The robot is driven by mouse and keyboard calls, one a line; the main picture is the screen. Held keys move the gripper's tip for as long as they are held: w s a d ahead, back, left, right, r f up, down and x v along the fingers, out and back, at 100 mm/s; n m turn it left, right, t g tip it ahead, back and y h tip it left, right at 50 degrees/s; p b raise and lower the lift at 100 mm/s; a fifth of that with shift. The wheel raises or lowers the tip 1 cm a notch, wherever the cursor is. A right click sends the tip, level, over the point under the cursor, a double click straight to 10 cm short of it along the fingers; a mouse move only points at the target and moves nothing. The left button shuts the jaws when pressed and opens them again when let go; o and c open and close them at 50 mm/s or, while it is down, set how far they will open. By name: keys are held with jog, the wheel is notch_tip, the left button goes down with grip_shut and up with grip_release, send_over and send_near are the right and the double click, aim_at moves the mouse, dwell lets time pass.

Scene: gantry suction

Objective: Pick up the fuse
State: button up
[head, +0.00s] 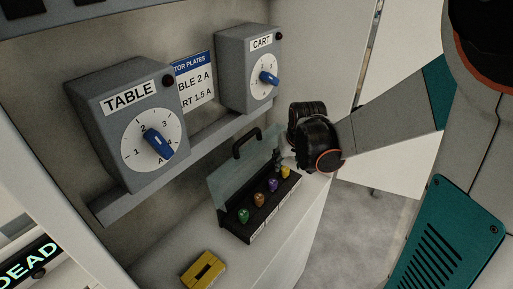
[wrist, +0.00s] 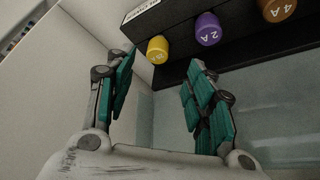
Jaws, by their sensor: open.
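A black fuse box (head: 262,225) with a raised clear lid (head: 232,182) stands on the white ledge. It holds a green fuse (head: 244,215), an orange fuse (head: 259,199), a purple fuse (head: 273,185) and a yellow fuse (head: 286,172) in a row. The wrist view shows the yellow fuse (wrist: 157,49), the purple fuse marked 2 A (wrist: 208,29) and an orange fuse marked 4 (wrist: 276,9). My gripper (wrist: 160,62) is open and empty, its green-padded fingers on either side of the yellow fuse's line, seemingly short of it. In the head view my wrist partly hides the gripper.
Two grey dial boxes, TABLE (head: 128,122) and CART (head: 249,70), hang on the wall above a grey rail. A plate (head: 195,83) reads 2 A and 1.5 A. A yellow slotted block (head: 203,269) lies on the ledge near the front. A DEAD display (head: 28,262) is at lower left.

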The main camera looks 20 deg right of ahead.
aim_at(285, 169)
jog(key=shift+x, duration=1)
jog(key=shift+b+x, duration=1.25)
jog(key=shift+x, duration=1.4)
jog(key=shift+d+r, duration=0.1)
jog(key=shift+d, duration=0.05)
jog(key=c, duration=1.2)
